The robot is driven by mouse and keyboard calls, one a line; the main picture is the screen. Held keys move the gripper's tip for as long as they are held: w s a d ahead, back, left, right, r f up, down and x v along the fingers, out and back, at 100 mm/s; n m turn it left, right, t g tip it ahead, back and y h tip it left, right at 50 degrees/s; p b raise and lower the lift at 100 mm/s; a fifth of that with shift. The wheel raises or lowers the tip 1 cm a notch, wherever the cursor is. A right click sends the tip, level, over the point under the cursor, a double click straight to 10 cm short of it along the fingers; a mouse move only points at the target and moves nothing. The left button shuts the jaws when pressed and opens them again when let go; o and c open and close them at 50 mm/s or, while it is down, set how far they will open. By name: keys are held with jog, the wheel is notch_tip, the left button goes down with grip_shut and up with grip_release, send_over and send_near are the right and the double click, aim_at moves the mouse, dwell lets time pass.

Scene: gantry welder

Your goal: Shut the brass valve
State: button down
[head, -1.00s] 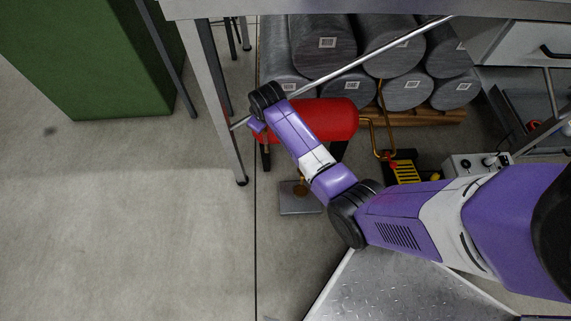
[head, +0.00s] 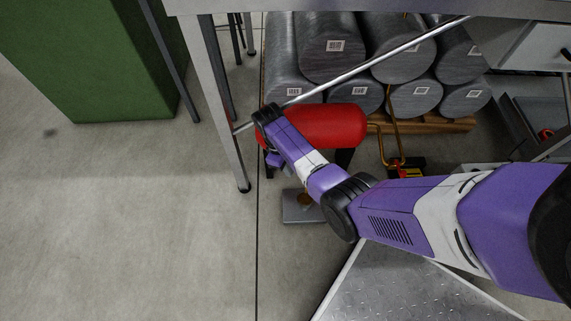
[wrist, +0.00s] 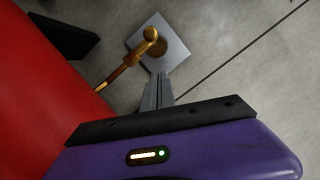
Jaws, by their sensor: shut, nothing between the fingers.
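The brass valve (wrist: 137,60) shows in the wrist view as a golden stem and rounded handle, beside the red tank (wrist: 40,100) and above a square grey plate (wrist: 178,52). In the head view, only a small brass part (head: 305,198) shows over the plate (head: 298,212), partly behind my arm. In the head view my gripper's end (head: 275,160) is beside the left end of the red tank (head: 335,125).
Grey cylinders (head: 335,60) with labels are stacked on a wooden pallet (head: 450,124) behind the tank. A table leg (head: 225,110) and a diagonal metal rod (head: 370,68) are close to my arm. A green cabinet (head: 95,60) stands at left. The floor at lower left is clear.

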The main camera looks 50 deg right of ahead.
jog(key=shift+s+d+f+b, duration=0.15)
jog(key=shift+s+f, duration=0.2)
jog(key=shift+s, duration=0.4)
jog(key=shift+s+d+f+b, duration=0.1)
jog(key=shift+s+f, duration=0.3)
jog(key=shift+s, duration=0.35)
jog(key=shift+s+d+f+b, duration=0.15)
jog(key=shift+s+f, duration=0.2)
jog(key=shift+s, duration=0.4)
